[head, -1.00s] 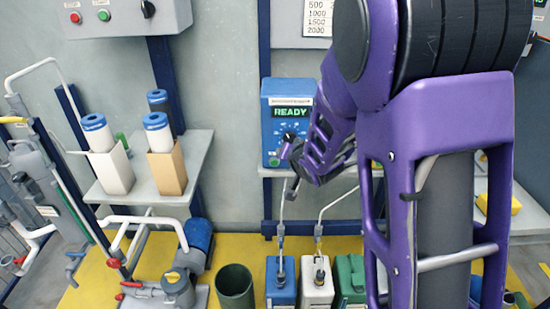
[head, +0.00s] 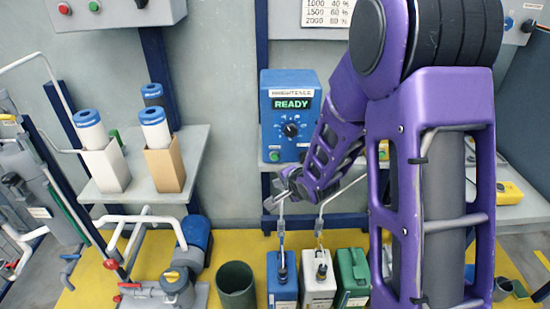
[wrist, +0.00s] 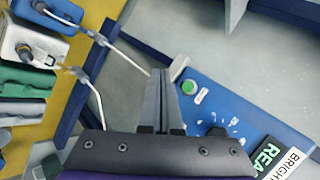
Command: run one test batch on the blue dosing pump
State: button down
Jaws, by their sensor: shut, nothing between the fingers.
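The blue dosing pump (head: 304,137) sits on a shelf against the wall in the head view. Its green display (head: 292,104) reads READY. Below that is a black knob (head: 291,130) with a dial; its exact setting is too small to read. A green button (head: 274,156) is at the pump's lower left and also shows in the wrist view (wrist: 188,88). My gripper (head: 270,204) is shut and empty, just below the pump's front. In the wrist view my gripper's fingers (wrist: 161,73) are together, with their tips left of the green button and apart from it.
Blue (head: 282,291), white (head: 318,290) and green (head: 352,288) canisters stand below, with hoses rising from the blue and white ones. A wall chart (head: 327,12) lists numbers beside percentages. A shelf with two filter boxes (head: 165,168) is at left.

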jog(key=p, duration=0.3)
send_near(278, 160)
jog(key=shift+w+a+f, duration=0.25)
jog(key=shift+a+f, duration=0.3)
jog(key=shift+f, duration=0.05)
jog(key=shift+w+a+f, duration=0.25)
jog(key=shift+a+f, duration=0.3)
jog(key=shift+f, duration=0.1)
jog(key=shift+w+a+f, duration=0.25)
jog(key=shift+a+f, duration=0.25)
jog(key=shift+f, duration=0.1)
jog(key=shift+w, duration=0.15)
jog(key=shift+w, duration=0.3)
jog(key=shift+w, duration=0.5)
dwell(0.8)
dwell(0.4)
jog(key=shift+s, duration=0.95)
jog(key=shift+s, duration=0.1)
jog(key=shift+s+b, duration=0.5)
jog(key=shift+s, duration=1.9)
